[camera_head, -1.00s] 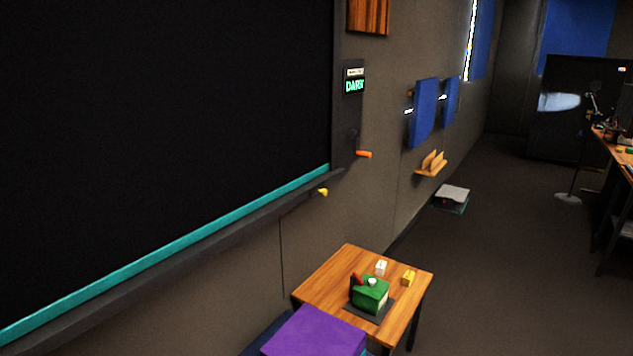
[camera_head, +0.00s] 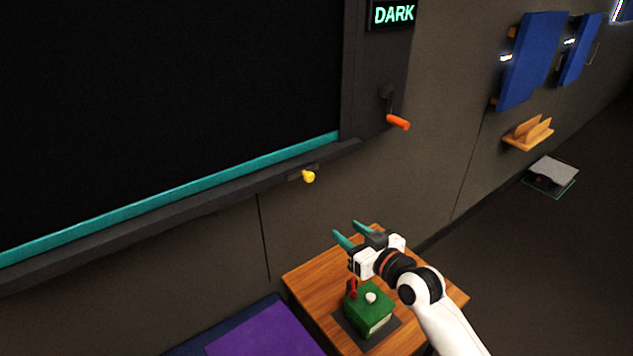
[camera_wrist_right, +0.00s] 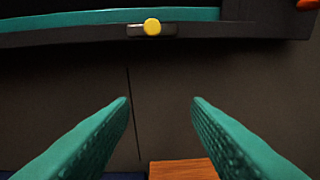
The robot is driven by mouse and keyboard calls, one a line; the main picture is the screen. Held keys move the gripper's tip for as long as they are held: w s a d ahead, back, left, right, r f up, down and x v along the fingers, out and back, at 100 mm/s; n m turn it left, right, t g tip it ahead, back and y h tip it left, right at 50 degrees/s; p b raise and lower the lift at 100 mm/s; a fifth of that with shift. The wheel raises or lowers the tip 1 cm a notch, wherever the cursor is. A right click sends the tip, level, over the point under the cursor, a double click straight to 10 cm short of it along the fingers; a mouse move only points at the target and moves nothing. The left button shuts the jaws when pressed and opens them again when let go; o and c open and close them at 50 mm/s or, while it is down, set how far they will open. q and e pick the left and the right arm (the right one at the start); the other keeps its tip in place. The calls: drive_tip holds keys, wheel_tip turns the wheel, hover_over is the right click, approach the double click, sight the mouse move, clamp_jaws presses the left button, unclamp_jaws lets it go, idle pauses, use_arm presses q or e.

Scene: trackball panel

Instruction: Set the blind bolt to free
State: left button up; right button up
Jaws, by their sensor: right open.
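The blind bolt appears to be the yellow knob (camera_head: 308,176) on a small dark plate under the right end of the dark sill, below the teal bottom bar (camera_head: 180,195) of the black blind (camera_head: 170,90). It also shows in the right wrist view (camera_wrist_right: 152,27), top centre. My right gripper (camera_head: 348,232) is open and empty, below and to the right of the knob, apart from it. In the right wrist view its two teal fingers (camera_wrist_right: 160,105) are spread with a gap between them. My left gripper is not in view.
An orange-handled crank (camera_head: 397,122) sits on the wall post under a sign (camera_head: 393,14) reading DARK. A wooden table (camera_head: 312,282) with a green box (camera_head: 369,312) stands below my right arm. A purple-topped thing (camera_head: 265,332) is left of it.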

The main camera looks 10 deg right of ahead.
drive_tip(key=t+y, duration=0.1)
approach(312, 178)
drive_tip(key=shift+n, duration=0.3)
drive_tip(key=x, duration=0.8)
drive_tip(key=shift+w+a+p, duration=0.1)
drive_tip(key=shift+p, duration=0.3)
clamp_jaws()
